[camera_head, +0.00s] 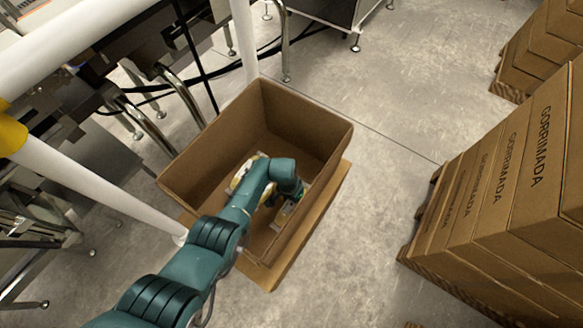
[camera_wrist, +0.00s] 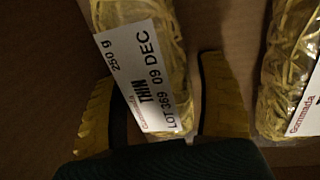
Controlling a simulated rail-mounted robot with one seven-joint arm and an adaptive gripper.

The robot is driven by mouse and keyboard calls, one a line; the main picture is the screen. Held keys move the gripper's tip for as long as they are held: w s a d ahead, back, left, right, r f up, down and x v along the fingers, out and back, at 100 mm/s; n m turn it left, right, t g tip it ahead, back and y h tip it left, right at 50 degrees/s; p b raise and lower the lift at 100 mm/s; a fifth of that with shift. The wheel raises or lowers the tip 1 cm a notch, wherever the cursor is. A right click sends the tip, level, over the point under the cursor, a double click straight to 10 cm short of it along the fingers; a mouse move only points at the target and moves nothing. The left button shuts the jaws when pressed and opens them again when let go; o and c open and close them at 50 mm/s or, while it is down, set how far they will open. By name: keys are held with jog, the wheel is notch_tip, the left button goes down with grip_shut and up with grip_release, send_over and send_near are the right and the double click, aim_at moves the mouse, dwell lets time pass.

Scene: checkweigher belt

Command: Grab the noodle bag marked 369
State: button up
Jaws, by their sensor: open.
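The noodle bag marked LOT 369 (camera_wrist: 165,85) shows in the wrist view. It is a clear pack of yellow noodles with a white label reading THIN, 250 g and 09 DEC. My gripper (camera_wrist: 155,72) is open, with one yellow finger on each side of this bag. I cannot tell whether the fingers touch it. The bag's upper end runs out of the picture. In the head view my arm reaches down into the open cardboard box (camera_head: 301,103), and the arm mostly hides the gripper and bags there.
A second noodle bag (camera_wrist: 287,70) lies right of the gripper, its label partly cut off. The box walls stand close around my arm. Stacked GORRIMADA cartons (camera_head: 510,190) stand on a pallet at the right. A white post (camera_head: 100,190) and machinery are at the left.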

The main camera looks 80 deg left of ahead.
jog(key=shift+a+r, duration=0.1)
jog(key=shift+r, duration=0.05)
jog(key=shift+c, duration=0.4)
jog(key=c, duration=0.9)
jog(key=shift+c, duration=0.3)
